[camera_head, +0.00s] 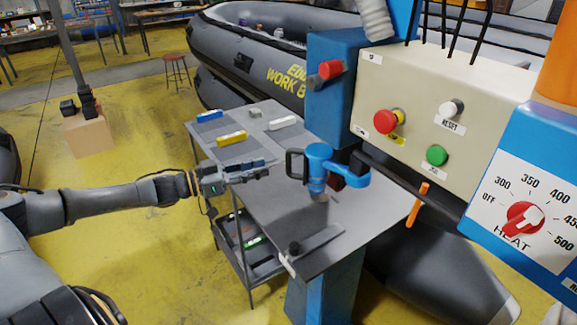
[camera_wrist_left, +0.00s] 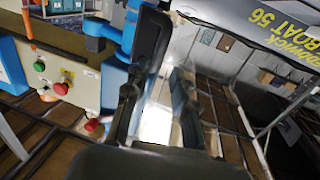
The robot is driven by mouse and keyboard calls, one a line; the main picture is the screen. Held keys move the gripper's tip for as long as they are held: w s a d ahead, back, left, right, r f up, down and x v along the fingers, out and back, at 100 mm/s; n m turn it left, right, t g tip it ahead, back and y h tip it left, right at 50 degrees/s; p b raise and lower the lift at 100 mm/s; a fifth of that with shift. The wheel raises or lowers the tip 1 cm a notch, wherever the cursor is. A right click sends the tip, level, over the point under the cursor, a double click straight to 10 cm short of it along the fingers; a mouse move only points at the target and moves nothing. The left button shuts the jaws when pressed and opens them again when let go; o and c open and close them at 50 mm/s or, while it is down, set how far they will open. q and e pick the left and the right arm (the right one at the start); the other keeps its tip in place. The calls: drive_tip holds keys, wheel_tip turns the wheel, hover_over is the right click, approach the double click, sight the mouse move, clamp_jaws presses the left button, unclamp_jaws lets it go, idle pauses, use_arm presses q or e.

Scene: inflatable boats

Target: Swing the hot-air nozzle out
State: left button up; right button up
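The hot-air nozzle (camera_head: 318,178) is a blue unit with a metal tip pointing down, carried on a blue swing arm (camera_head: 345,178) beside the machine. A black loop handle (camera_head: 292,164) sticks out at its left. Blue parts of the unit also show at the upper left of the left wrist view (camera_wrist_left: 104,28). My left gripper (camera_head: 262,168) is just left of the handle, with a small gap, and appears not to touch it. In the left wrist view its two dark fingers (camera_wrist_left: 166,105) stand apart with nothing between them. My right gripper is not in view.
A grey table (camera_head: 262,198) stands under the nozzle, with blue and yellow items at its back. The control box (camera_head: 425,100) with red and green buttons and the heat dial panel (camera_head: 525,190) are at the right. A grey inflatable boat (camera_head: 235,55) lies behind.

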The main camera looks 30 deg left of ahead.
sight(289, 169)
use_arm(q)
drive_tip(key=shift+p+x, duration=0.65)
drive_tip(key=shift+x, duration=3.75)
clamp_jaws()
